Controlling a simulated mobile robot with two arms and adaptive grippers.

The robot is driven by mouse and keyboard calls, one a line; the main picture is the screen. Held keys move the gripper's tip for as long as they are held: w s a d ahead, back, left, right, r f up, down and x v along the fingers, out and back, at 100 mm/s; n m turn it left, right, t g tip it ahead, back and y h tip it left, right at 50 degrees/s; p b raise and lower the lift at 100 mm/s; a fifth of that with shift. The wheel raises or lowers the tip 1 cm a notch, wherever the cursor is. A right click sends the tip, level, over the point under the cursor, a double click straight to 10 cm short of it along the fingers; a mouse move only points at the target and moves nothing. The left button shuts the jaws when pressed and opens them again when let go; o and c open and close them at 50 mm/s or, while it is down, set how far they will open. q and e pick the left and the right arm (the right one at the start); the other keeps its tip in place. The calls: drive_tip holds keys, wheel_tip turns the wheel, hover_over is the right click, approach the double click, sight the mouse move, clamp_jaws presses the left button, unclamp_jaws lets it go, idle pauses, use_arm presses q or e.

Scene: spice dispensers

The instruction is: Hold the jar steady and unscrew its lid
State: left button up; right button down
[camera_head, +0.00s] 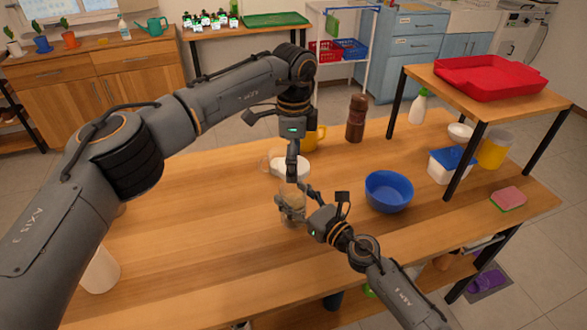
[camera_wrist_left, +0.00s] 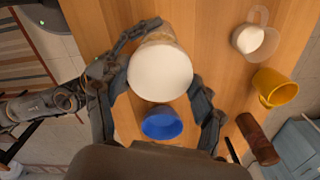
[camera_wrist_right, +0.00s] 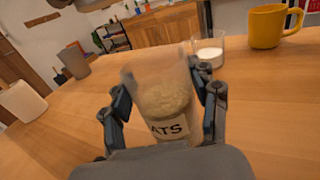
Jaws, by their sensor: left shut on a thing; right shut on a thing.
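The clear jar (camera_head: 291,208) stands upright near the middle of the table. In the right wrist view the jar (camera_wrist_right: 162,95) shows pale oats inside and a label partly reading "ATS". My right gripper (camera_head: 300,203) is shut on the jar from the side, with one finger on each side in its wrist view. My left gripper (camera_head: 292,178) comes down from above at the jar's top. In the left wrist view the round white lid (camera_wrist_left: 160,72) sits between its fingers, which are shut on it.
A glass cup with white contents (camera_head: 291,166), a yellow mug (camera_head: 315,138) and a brown grinder (camera_head: 356,118) stand behind the jar. A blue bowl (camera_head: 388,191) is to the right. A white cup (camera_head: 100,270) stands at the left. The table's left half has free room.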

drive_tip(key=shift+c, duration=1.4)
unclamp_jaws()
